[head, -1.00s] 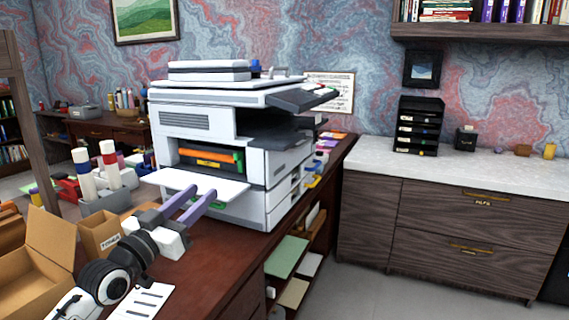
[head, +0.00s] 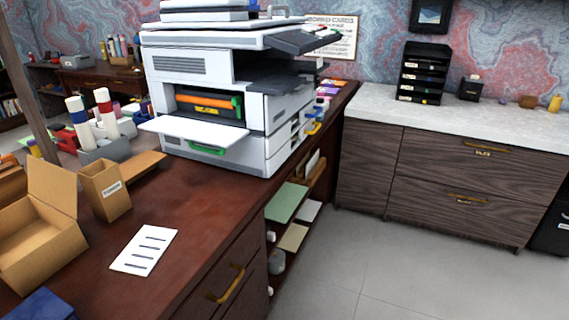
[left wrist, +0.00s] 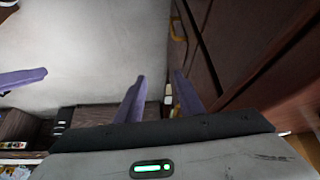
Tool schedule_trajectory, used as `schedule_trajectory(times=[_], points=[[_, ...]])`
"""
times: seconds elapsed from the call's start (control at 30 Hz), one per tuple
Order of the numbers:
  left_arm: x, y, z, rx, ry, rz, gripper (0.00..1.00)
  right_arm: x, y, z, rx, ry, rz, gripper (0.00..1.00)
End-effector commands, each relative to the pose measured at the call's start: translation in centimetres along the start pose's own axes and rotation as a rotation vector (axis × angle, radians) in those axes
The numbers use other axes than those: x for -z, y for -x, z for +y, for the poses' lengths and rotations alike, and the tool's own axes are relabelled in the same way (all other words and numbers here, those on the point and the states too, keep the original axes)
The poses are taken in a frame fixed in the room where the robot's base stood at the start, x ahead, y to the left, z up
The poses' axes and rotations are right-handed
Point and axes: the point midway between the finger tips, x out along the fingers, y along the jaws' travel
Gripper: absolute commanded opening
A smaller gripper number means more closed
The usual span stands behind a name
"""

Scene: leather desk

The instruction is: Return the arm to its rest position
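My left gripper (left wrist: 157,78) shows in the left wrist view with its two purple fingers apart and nothing between them. It is near the dark wooden drawer front, with grey floor beyond its fingers. No arm or gripper shows in the head view. A single purple finger (left wrist: 22,78), likely of my right gripper, pokes in at the left edge of the left wrist view; its partner is not visible.
The printer (head: 205,62) stands on the dark red desk (head: 200,235) with its front flap (head: 192,133) down. A small cardboard box (head: 104,190), a larger open box (head: 40,230) and a printed sheet (head: 144,250) are at left. The floor at right is clear.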

Motion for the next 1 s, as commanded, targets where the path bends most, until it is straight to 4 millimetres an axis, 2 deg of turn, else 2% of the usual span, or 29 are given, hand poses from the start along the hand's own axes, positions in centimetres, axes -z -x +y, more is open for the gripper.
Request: schedule_trajectory(times=[0.03, 0.1, 0.3, 0.7, 0.9, 1.0], points=[[-1.8, 0.7, -0.1, 0.012, 0.018, -0.047, 0.34, 0.0, 0.0, 0.0, 0.0, 0.0, -0.001, 0.2], [-3.9, 1.6, -0.3, 0.032, 0.036, -0.105, 0.34, 0.0, 0.0, 0.0, 0.0, 0.0, -0.001, 0.2], [-9.4, 4.6, -0.9, 0.086, 0.089, -0.26, 0.34, -0.1, 0.0, 0.0, 0.001, 0.0, -0.001, 0.2], [-8.3, -2.3, 0.9, 0.036, 0.071, -0.053, 0.34, 0.0, 0.1, -0.1, 0.001, -0.001, -0.002, 0.2], [-8.8, -5.8, 2.5, 0.002, 0.074, 0.092, 0.34, 0.0, 0.2, -0.1, 0.001, -0.001, -0.002, 0.2], [-9.1, -6.9, 3.3, -0.011, 0.079, 0.161, 0.34, 0.1, 0.2, -0.1, 0.001, -0.001, -0.002, 0.2]])
